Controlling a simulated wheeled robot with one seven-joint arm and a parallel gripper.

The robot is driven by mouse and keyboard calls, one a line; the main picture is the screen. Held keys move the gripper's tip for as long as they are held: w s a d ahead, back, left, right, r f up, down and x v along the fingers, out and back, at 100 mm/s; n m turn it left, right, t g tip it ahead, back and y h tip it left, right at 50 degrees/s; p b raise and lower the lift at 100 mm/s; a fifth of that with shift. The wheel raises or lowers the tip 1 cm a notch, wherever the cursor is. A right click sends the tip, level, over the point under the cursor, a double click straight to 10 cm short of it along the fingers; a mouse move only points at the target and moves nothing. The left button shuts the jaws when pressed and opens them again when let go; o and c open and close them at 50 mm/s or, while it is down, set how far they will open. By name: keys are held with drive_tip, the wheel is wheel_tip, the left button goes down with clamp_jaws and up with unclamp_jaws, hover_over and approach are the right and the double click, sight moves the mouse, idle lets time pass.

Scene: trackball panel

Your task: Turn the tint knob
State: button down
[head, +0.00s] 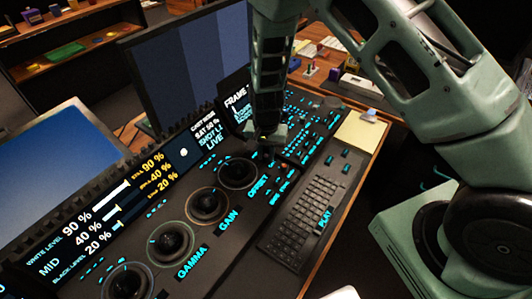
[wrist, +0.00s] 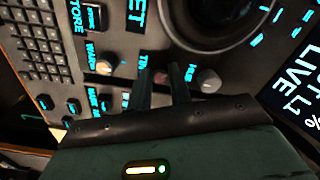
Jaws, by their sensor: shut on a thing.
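In the wrist view, the tint knob (wrist: 161,78) is a small knob on the dark panel. It shows only in part between the two fingers, beside a partly hidden label starting with "TI". My gripper (wrist: 162,80) reaches down to the panel with a finger on each side of the knob and is shut on it. In the head view, my gripper (head: 267,150) is at the panel just beyond the rightmost trackball, near the "OFFSET" label. The knob itself cannot be made out there.
In the wrist view, a knob (wrist: 104,68) by "WARM" and a pale knob (wrist: 208,80) by "HUE" flank the fingers closely. In the head view, trackballs (head: 237,173), a keyboard (head: 305,215) and a tall monitor (head: 195,65) surround the arm.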

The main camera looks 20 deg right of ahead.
sight(266, 156)
idle(0.4)
drive_tip(key=c, duration=1.3)
unclamp_jaws()
drive_tip(key=shift+r, duration=0.15)
wheel_tip(266, 156, up, 17)
drive_tip(key=shift+r+b, duration=0.1)
drive_tip(key=shift+b, duration=0.5)
drive_tip(key=s+a+r+n, duration=0.2)
drive_tip(key=s+n, duration=0.2)
drive_tip(key=s, duration=0.5)
drive_tip(key=s+a+r+n, duration=0.2)
drive_tip(key=s+n, duration=0.3)
drive_tip(key=s, duration=0.4)
drive_tip(key=s+a+r+n, duration=0.2)
drive_tip(key=s+n, duration=0.3)
drive_tip(key=s, duration=0.4)
drive_tip(key=shift+s+r+y, duration=0.15)
drive_tip(key=shift+r+y, duration=0.15)
drive_tip(key=shift+r, duration=0.45)
